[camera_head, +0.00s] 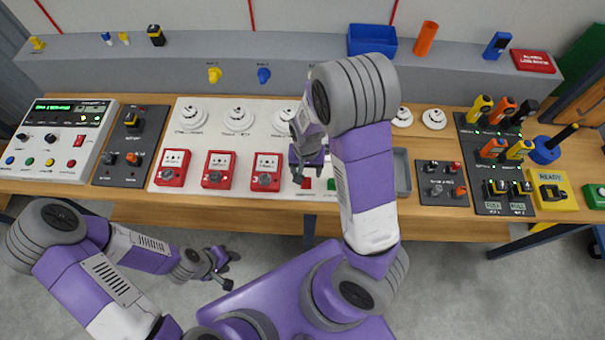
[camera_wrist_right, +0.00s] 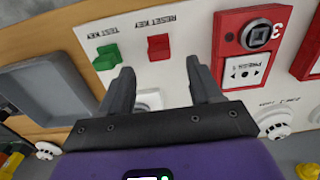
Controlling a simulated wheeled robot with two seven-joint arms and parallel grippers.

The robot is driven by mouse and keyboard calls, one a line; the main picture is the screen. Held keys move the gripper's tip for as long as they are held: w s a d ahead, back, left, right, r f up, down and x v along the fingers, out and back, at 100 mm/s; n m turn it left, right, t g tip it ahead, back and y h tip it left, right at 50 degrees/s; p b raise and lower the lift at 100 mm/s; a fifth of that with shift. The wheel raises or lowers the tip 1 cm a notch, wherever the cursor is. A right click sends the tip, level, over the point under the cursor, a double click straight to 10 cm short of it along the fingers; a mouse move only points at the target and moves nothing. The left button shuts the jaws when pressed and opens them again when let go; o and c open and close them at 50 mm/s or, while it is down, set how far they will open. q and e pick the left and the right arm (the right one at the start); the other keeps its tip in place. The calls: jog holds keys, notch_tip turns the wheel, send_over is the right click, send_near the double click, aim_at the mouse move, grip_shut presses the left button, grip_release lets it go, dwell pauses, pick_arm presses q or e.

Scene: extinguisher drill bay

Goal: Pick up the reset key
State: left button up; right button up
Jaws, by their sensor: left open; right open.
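The reset key is a small red block on the white panel, beside its printed label. In the right wrist view the reset key (camera_wrist_right: 158,47) lies just beyond the fingertips, between their lines. In the head view it shows as a small red patch (camera_head: 306,184) by the gripper. My right gripper (camera_wrist_right: 160,76) is open and empty above the panel, apart from the key; it also shows in the head view (camera_head: 308,172). The green test key (camera_wrist_right: 105,57) sits beside the reset key. My left gripper (camera_head: 231,270) is open and empty, low in front of the bench.
Red call-point boxes (camera_head: 266,172) stand left of the reset key, with white round detectors (camera_head: 239,119) behind them. A grey tray (camera_wrist_right: 48,88) lies beyond the test key. My right arm hides part of the panel in the head view.

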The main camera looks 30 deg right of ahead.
aim_at(306, 179)
notch_tip(306, 179, down, 6)
jog(key=shift+r, duration=0.15)
jog(key=shift+s, duration=0.1)
jog(key=c, duration=1.1)
